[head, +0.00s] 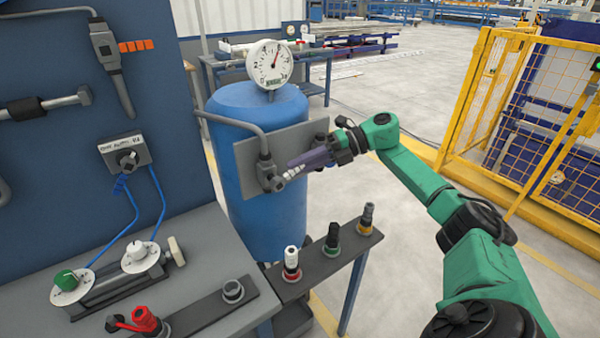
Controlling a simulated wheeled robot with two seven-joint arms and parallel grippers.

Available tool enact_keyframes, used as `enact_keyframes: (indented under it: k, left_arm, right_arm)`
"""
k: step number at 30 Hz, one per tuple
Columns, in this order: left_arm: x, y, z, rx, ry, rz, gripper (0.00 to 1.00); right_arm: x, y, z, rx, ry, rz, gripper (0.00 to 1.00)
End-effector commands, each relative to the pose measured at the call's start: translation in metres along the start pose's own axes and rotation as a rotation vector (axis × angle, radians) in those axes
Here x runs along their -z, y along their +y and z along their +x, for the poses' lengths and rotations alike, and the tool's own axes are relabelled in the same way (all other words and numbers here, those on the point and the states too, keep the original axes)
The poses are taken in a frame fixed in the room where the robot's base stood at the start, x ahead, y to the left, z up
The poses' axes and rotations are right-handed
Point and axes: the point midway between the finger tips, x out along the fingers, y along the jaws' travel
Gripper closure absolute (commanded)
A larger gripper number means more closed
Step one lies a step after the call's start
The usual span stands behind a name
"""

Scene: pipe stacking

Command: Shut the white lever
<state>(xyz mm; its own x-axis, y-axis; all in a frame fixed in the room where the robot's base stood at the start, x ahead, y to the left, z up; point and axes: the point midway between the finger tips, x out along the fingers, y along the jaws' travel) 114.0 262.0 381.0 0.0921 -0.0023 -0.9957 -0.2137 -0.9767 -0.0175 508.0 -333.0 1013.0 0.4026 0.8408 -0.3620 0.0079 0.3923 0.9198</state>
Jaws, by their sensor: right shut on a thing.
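My right gripper (297,166) reaches in from the right on a green arm, its purple fingers pointing left in front of a grey plate (243,165) on the blue tank. The white lever (290,174) shows as a short, pale, ribbed piece at the fingertips, beside the dark valve fitting (272,181) at the end of the grey pipe. The gripper is shut on the white lever. The fingers hide part of it, so its exact angle cannot be told. My left gripper is not in view.
The blue tank (255,220) carries a round gauge (270,65). A dark rail (318,262) with several fittings stands below the gripper. A grey bench (210,240) with dials is at the left. A yellow fence (520,130) stands right. Open floor lies behind my arm.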

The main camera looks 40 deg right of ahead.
Motion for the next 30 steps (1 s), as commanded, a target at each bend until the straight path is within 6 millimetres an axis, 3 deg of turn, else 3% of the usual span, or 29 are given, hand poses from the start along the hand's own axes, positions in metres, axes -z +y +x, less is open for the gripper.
enact_keyframes:
  k: [1, 3, 12, 30]
  left_arm:
    - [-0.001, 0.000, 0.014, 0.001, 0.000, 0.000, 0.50]
    - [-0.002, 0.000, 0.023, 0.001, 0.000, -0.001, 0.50]
    - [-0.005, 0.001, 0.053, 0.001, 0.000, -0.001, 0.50]
    - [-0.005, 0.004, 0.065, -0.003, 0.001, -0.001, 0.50]
  right_arm:
    - [-0.001, -0.010, 0.002, -0.043, -0.008, 0.016, 1.00]
    - [0.000, -0.014, 0.002, -0.100, -0.007, 0.040, 1.00]
    - [0.001, -0.025, 0.004, -0.291, -0.004, 0.119, 1.00]
    - [0.002, -0.027, 0.005, -0.390, -0.001, 0.161, 1.00]
